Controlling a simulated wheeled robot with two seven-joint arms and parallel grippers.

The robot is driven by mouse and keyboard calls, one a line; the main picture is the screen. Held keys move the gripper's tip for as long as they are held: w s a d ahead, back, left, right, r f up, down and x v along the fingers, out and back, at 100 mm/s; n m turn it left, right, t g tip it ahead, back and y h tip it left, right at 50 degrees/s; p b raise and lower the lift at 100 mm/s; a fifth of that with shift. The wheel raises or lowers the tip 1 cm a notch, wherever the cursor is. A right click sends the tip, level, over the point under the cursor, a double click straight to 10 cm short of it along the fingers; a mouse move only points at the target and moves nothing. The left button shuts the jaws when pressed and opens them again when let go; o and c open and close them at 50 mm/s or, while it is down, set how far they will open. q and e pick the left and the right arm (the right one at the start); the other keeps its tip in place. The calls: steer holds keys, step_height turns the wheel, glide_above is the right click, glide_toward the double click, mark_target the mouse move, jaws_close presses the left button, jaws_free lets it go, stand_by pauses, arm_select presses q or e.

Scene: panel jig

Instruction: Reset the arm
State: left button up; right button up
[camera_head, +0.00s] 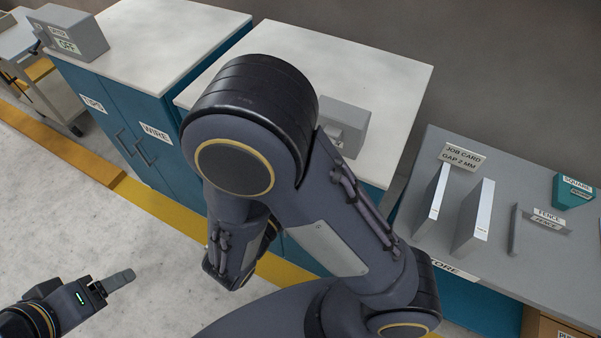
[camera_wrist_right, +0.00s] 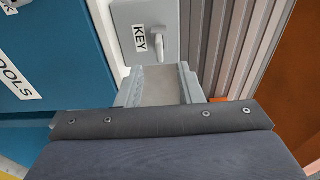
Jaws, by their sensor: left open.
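My left gripper (camera_head: 112,284) is at the lower left of the head view, over the pale floor. It is open, with nothing between its fingers. My right arm fills the middle of the head view, and its gripper is hidden there. In the right wrist view my right gripper (camera_wrist_right: 160,85) has its two grey fingers apart. A pale surface shows between them, and I see nothing clearly held. A grey box labelled KEY (camera_wrist_right: 140,12) with a handle is just beyond the fingertips. I cannot tell whether they touch it.
Teal cabinets with a white top (camera_head: 165,35) stand at the back. A grey bench (camera_head: 560,265) at the right bears two upright panels (camera_head: 436,195) (camera_head: 475,215), a job card (camera_head: 462,155), and a fence (camera_head: 545,218). A grey device (camera_head: 72,32) sits at back left.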

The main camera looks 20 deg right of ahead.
stand_by(0.3)
steer(key=s+d+f+m+g+y+b, duration=0.15)
steer(key=s+m+g+y, duration=0.25)
steer(key=m, duration=0.4)
steer(key=s+d+f+m+g+y, duration=0.2)
steer(key=s+d+m+g+y, duration=0.15)
steer(key=m, duration=0.55)
steer(key=s+d+f+m+g+y, duration=0.2)
steer(key=s+m+g+y, duration=0.25)
steer(key=m, duration=0.35)
steer(key=w+a+r+m+t+y, duration=0.1)
steer(key=r+m+t+y, duration=0.2)
steer(key=m, duration=0.6)
steer(key=w+a+r+m+t+y+b, duration=0.1)
steer(key=w+r+m+t+y, duration=0.1)
steer(key=m, duration=0.8)
steer(key=r+t+y, duration=0.1)
steer(key=t+y, duration=0.1)
steer(key=t, duration=0.1)
steer(key=shift+a, duration=0.3)
steer(key=shift+w, duration=0.1)
